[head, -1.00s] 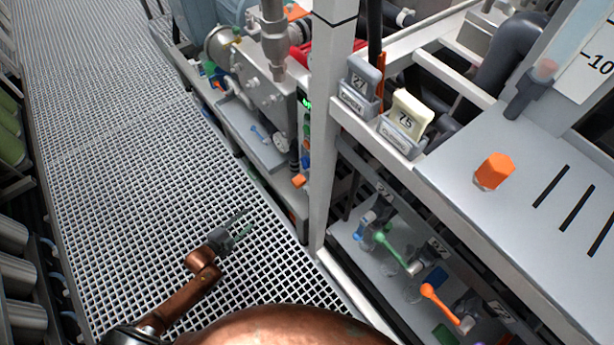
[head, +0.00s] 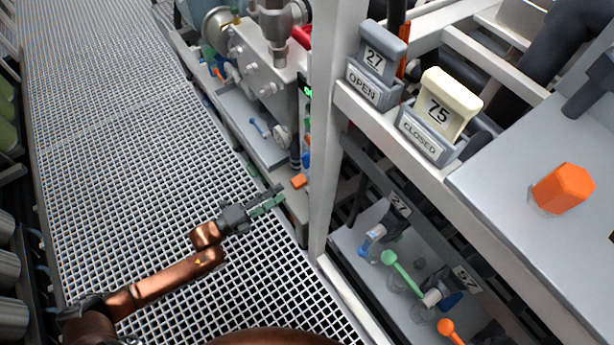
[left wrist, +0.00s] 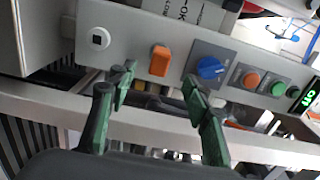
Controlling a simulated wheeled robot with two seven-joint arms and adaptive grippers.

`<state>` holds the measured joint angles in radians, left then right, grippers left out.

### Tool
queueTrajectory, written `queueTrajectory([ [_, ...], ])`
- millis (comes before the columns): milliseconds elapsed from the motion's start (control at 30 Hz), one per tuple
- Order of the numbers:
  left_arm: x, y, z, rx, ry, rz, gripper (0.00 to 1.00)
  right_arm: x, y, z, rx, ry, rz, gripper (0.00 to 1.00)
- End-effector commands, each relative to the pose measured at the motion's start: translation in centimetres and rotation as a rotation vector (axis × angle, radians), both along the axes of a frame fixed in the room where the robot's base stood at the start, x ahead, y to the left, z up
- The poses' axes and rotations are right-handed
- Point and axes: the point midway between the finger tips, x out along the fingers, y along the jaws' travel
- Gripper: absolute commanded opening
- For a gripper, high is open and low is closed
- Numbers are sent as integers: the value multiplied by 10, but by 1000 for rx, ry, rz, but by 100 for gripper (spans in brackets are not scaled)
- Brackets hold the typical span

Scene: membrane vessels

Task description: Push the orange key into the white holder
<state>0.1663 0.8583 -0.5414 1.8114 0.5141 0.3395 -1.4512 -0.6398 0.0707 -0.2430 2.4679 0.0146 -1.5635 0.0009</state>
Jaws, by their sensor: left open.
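An orange block (left wrist: 159,60), which I take for the orange key, stands out from a grey panel in the left wrist view. It also shows as a small orange block (head: 299,181) in the head view. A white round fitting with a dark centre (left wrist: 101,38), perhaps the white holder, is on the same panel, left of the block. My left gripper (head: 277,198) is open and empty, just short of the panel. In the left wrist view the fingertips (left wrist: 159,78) are spread in front of the block, apparently apart from it. My right gripper is not seen.
A blue knob (left wrist: 210,68), an orange button (left wrist: 251,79) and a green button (left wrist: 278,88) sit right of the block. A pale frame post (head: 335,130) stands right of my left gripper. Tag holders and a larger orange hexagonal piece (head: 563,188) are at right. Grating floor (head: 120,130) is clear.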

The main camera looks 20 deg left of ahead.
Motion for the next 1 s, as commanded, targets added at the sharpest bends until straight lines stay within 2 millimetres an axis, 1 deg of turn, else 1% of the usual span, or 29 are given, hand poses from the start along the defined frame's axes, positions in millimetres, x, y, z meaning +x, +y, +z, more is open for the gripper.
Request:
queueTrajectory([
  [167,13,-11,-2,-2,0,-1,45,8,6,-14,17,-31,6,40],
  [400,40,-32,-2,-3,1,-2,45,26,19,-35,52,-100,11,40],
  [500,50,-40,0,-1,0,0,45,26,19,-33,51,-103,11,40],
  [700,64,-50,-1,-1,0,0,45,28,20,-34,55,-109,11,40],
  [1000,69,-54,-1,0,1,0,45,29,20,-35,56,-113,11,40],
])
